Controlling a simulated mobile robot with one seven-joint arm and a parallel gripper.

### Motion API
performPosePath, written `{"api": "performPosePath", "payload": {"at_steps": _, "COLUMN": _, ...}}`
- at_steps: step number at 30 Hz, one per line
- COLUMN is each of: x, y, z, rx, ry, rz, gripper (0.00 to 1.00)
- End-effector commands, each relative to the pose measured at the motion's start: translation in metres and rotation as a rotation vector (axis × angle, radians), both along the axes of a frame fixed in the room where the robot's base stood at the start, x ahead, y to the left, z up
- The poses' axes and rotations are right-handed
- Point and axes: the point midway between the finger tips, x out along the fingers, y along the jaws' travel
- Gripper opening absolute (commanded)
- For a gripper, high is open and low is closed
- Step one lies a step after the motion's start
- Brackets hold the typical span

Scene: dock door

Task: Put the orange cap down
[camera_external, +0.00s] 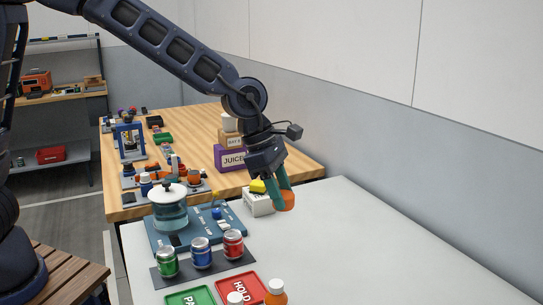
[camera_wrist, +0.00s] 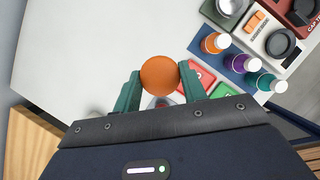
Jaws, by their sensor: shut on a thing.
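The orange cap (camera_external: 288,201) is held between the teal fingertips of my gripper (camera_external: 281,192), over the white table (camera_external: 370,250). In the wrist view the round orange cap (camera_wrist: 159,75) shows face-on, between the two fingers of my gripper (camera_wrist: 157,88). My gripper is shut on it. The height of the cap above the table is hard to tell. The cap's sides are partly hidden by the fingers.
A white box with a yellow thing on it (camera_external: 257,187) stands close beside my gripper. Green, blue and red cans (camera_external: 201,253), a glass pot (camera_external: 169,210) and a red tray (camera_external: 242,291) are nearer. The table's right side is clear.

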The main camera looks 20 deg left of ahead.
Motion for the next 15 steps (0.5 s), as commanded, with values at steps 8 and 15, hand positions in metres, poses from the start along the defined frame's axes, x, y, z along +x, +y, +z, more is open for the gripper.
{"api": "performPosePath", "payload": {"at_steps": 8, "x": -0.005, "y": 0.006, "z": -0.034, "rx": 0.006, "ry": 0.002, "rz": 0.000, "gripper": 0.20}}
{"api": "performPosePath", "payload": {"at_steps": 15, "x": -0.005, "y": 0.006, "z": -0.086, "rx": 0.005, "ry": 0.002, "rz": -0.001, "gripper": 0.20}}
